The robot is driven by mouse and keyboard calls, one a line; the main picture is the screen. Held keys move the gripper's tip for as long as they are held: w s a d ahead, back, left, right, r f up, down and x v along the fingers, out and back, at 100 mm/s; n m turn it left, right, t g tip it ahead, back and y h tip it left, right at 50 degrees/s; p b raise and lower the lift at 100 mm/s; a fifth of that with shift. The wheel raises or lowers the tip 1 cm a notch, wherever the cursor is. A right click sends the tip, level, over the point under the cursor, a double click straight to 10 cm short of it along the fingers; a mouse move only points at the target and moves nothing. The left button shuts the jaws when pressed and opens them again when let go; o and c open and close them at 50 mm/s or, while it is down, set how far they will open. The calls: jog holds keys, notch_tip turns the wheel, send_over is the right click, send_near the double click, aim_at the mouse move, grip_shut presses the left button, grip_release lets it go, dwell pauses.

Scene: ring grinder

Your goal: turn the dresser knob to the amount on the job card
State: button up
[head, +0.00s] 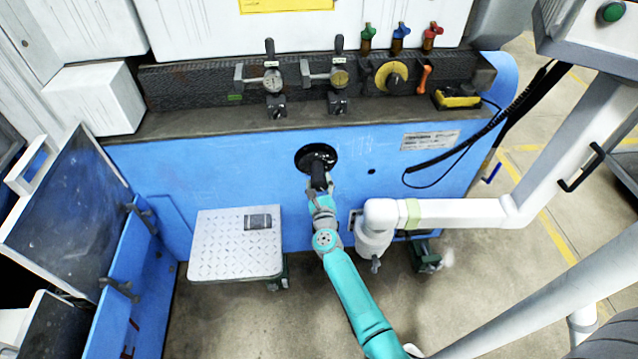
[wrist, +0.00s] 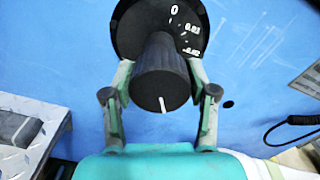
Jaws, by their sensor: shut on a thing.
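The dresser knob (wrist: 160,72) is a black cylinder standing out from a round black dial (wrist: 125,30) on the blue machine front. White marks show on the dial, a 0 at the top and small figures to its right that look like 0.01 and 0.02. A white line on the knob's end face points down in the wrist view. My gripper (wrist: 160,85) has one finger on each side of the knob and is shut on it. In the head view my gripper (head: 319,188) reaches the knob (head: 318,172) from below. I see no readable job card.
A metal step plate (head: 235,255) with a small dark item (head: 257,221) is left of my arm. A white jointed arm (head: 460,213) stands close on the right. A yellow label (head: 285,4) is cut off.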

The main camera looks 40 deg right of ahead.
jog(key=shift+f+m, duration=0.1)
jog(key=shift+m, duration=0.9)
jog(key=o, duration=1.2)
jog(key=shift+c, duration=0.2)
jog(key=v, duration=1.2)
